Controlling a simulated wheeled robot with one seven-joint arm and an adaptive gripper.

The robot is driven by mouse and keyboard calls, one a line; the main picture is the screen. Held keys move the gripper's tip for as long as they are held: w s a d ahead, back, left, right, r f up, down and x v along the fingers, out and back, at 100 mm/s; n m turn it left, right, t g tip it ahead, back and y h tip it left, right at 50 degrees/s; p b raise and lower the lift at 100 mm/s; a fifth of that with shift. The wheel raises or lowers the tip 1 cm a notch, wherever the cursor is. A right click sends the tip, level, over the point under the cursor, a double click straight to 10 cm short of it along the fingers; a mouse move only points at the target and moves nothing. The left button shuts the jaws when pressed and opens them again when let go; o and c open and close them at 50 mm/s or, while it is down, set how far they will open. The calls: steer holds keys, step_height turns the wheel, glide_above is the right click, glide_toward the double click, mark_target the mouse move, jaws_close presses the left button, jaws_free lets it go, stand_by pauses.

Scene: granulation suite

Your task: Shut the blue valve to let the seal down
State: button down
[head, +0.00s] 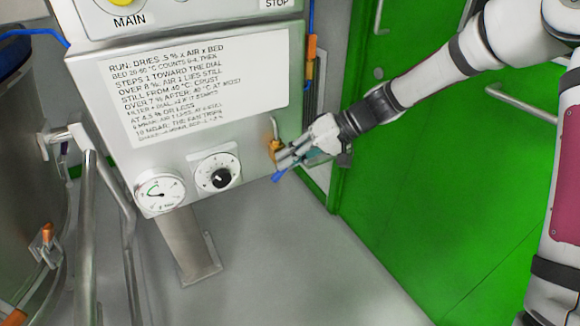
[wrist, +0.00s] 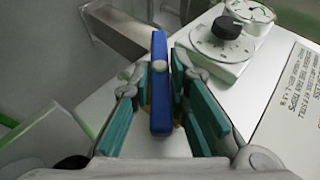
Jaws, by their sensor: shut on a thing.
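The blue valve handle (wrist: 159,95) stands lengthwise between my gripper's teal finger pads in the wrist view. In the head view its blue end (head: 279,174) shows just below my fingers, at the lower right edge of the control panel. A brass valve body (head: 275,148) is beside my fingers there. My gripper (head: 296,157) is shut on the handle; it also shows in the wrist view (wrist: 160,100). Part of the valve body is hidden behind the handle and fingers.
The steel panel carries a printed instruction sheet (head: 195,85), a pressure gauge (head: 160,193) and a black dial (head: 219,178), close left of the valve. A green door (head: 450,170) with a handle is at right. A steel vessel (head: 30,170) with pipes stands at left.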

steer(key=y, duration=0.2)
steer(key=m+g+y+b, duration=0.1)
steer(key=y, duration=0.1)
steer(key=shift+d+f+g, duration=0.15)
steer(key=shift+f+g, duration=0.15)
steer(key=shift+f, duration=0.05)
steer(key=shift+f+m+g+y, duration=0.15)
steer(key=shift+m+g+y, duration=0.5)
steer(key=shift+y, duration=0.95)
steer(key=c, duration=1.5)
jaws_free()
steer(key=shift+c, duration=0.2)
steer(key=shift+w+d, duration=0.15)
steer(key=shift+d, duration=0.2)
steer(key=v, duration=1.1)
